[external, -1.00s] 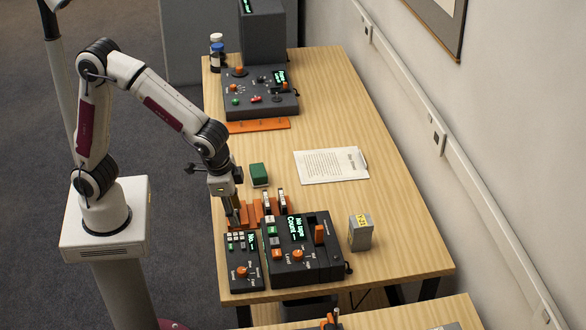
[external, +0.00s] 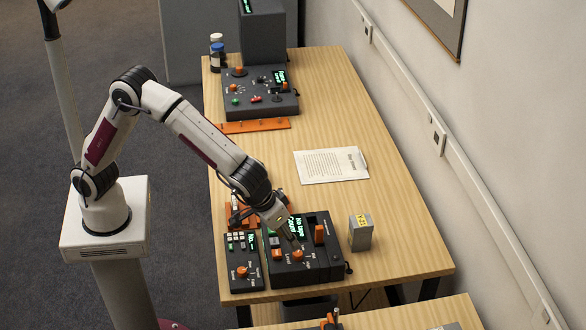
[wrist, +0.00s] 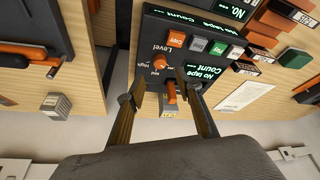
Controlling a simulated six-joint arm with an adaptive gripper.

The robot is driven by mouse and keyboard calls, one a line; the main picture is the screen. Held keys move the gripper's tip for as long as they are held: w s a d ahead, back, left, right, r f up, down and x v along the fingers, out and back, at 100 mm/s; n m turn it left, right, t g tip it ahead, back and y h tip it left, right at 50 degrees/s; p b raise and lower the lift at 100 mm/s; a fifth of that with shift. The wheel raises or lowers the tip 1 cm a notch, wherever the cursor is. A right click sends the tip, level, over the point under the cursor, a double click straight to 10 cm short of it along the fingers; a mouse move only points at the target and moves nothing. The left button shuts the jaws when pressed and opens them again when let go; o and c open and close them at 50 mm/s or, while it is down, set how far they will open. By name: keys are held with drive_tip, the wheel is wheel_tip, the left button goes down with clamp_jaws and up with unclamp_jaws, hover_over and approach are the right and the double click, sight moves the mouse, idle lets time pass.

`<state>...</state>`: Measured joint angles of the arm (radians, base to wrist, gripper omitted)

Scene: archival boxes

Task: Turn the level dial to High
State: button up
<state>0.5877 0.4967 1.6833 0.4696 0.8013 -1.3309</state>
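The level dial (external: 297,254) is a small orange knob on the front of a dark control box (external: 325,268). In the wrist view, the dial (wrist: 161,62) sits by the word Level, with small position labels around it. I cannot tell its pointed setting. My gripper (external: 291,234) is above the box, behind the dial in the external view. In the wrist view, my gripper (wrist: 160,84) is open and empty, its fingers apart. The dial lies just past the fingertips, and an orange lever (wrist: 171,92) shows between the fingers.
A smaller keypad box (external: 240,283) with its own orange knob stands left of the control box. A grey block (external: 361,236) stands to the right. An orange rack (external: 240,212) is behind. A paper sheet (external: 331,166) lies farther back, with bare table around it.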

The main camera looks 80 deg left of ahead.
sight(298, 253)
drive_tip(key=shift+f, duration=0.1)
idle(0.5)
drive_tip(key=shift+x, duration=3.8)
clamp_jaws()
